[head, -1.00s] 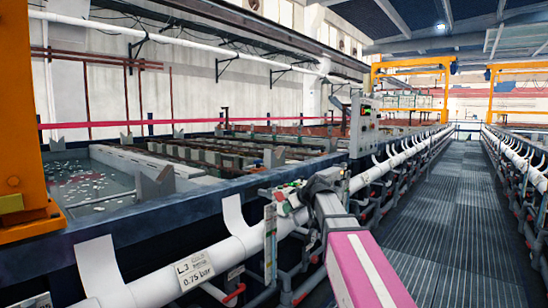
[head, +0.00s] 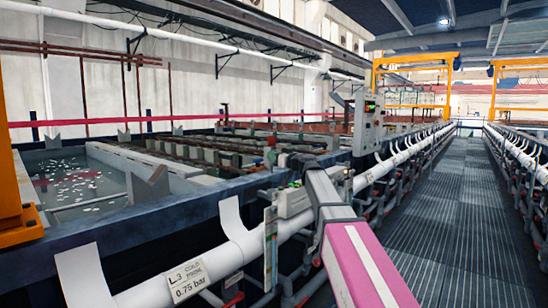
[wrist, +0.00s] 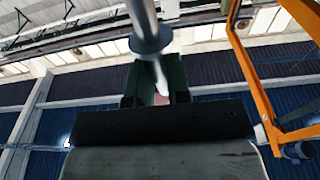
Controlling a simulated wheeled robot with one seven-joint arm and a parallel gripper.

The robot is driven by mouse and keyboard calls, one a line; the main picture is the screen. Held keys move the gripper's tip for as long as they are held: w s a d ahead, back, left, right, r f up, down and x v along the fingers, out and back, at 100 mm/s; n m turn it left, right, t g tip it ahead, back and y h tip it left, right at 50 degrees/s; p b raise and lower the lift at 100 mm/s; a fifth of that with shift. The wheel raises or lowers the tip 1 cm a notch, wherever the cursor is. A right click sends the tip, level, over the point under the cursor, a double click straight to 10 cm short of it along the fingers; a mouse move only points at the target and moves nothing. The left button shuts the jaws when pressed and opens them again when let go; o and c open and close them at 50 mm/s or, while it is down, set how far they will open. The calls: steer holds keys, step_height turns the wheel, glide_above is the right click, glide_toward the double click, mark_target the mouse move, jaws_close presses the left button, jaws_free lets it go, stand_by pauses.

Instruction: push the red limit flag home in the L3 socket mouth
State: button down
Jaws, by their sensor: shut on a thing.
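My gripper (head: 271,157) is raised above the pipe rail, at the left end of my grey and pink arm. In the wrist view, its green jaws (wrist: 155,85) are shut around a pale piece with a pinkish-red part, which looks like the red limit flag (wrist: 161,99). Only a little of it shows between the jaws. A small red spot (head: 272,141) shows at the jaws in the head view. A grey-green box (head: 293,202) with small red and green spots sits on the pipe below my gripper, apart from it. I cannot make out the L3 socket mouth.
The L3 label (head: 189,282) reads 0.75 bar on the white pipe (head: 217,260). A grey rod with a collar (wrist: 148,38) crosses the wrist view. An upright gauge strip (head: 270,245) stands by the pipe. A tank (head: 85,180) lies left; the grated walkway (head: 440,215) is clear.

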glide_above(274, 190)
steer(key=shift+f, duration=2.9)
steer(key=shift+f, duration=2.75)
steer(key=c, duration=1)
jaws_free()
steer(key=v, duration=1.1)
steer(key=shift+a+f, duration=0.1)
steer(key=shift+f, duration=0.05)
